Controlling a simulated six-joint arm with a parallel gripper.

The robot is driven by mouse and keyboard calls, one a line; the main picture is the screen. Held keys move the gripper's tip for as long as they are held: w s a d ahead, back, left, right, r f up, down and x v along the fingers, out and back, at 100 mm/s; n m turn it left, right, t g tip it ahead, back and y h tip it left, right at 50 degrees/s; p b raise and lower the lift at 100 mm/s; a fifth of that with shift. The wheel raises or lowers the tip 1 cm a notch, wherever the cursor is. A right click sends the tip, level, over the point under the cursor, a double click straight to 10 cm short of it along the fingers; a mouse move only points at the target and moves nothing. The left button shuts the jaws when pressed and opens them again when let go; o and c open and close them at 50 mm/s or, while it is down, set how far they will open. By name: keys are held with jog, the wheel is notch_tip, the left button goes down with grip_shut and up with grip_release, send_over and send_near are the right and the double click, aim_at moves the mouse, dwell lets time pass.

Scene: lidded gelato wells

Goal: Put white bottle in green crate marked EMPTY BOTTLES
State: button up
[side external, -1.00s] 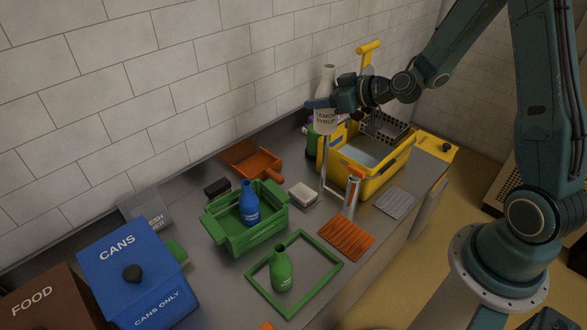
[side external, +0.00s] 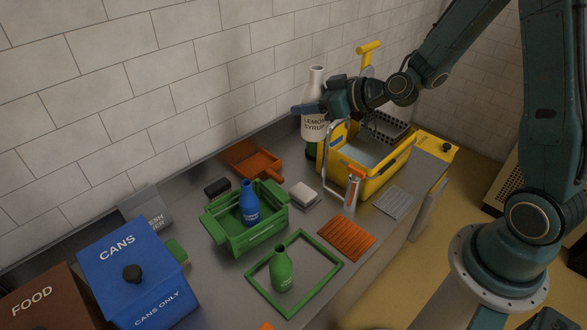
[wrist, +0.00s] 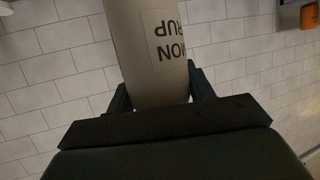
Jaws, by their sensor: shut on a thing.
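The white bottle (side external: 315,128), labelled LEMON SYRUP, is upright in the air above the back of the counter. My gripper (side external: 312,109) is shut on it; in the wrist view the fingers (wrist: 160,92) lie on both sides of the bottle (wrist: 140,30). The green crate (side external: 240,238) stands lower and to the left on the counter, with a blue bottle (side external: 249,206) upright in it. No EMPTY BOTTLES marking is legible on the crate from here.
A green bottle (side external: 281,270) stands inside a flat green frame (side external: 319,282) in front of the crate. A tap (side external: 327,172), white block (side external: 303,195) and yellow mop bucket (side external: 375,180) are to the right. A blue CANS bin (side external: 128,262) is left; an orange dustpan (side external: 253,162) lies behind.

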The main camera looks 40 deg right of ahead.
jog(key=w+a+f+n+g+y, duration=0.1)
jog(key=w+a+n+g+y, duration=0.1)
jog(key=w+a, duration=0.4)
jog(key=w+a+f+n+g+y, duration=0.2)
jog(key=w+a+n+y, duration=0.3)
jog(key=a, duration=0.7)
jog(key=w+n+g, duration=0.1)
jog(key=w, duration=0.1)
jog(key=shift+w+a+g, duration=0.2)
jog(key=shift+w+g, duration=0.1)
notch_tip(320, 180, down, 16)
jog(key=shift+f, duration=0.1)
jog(key=shift+f, duration=1.85)
jog(key=shift+f, duration=0.55)
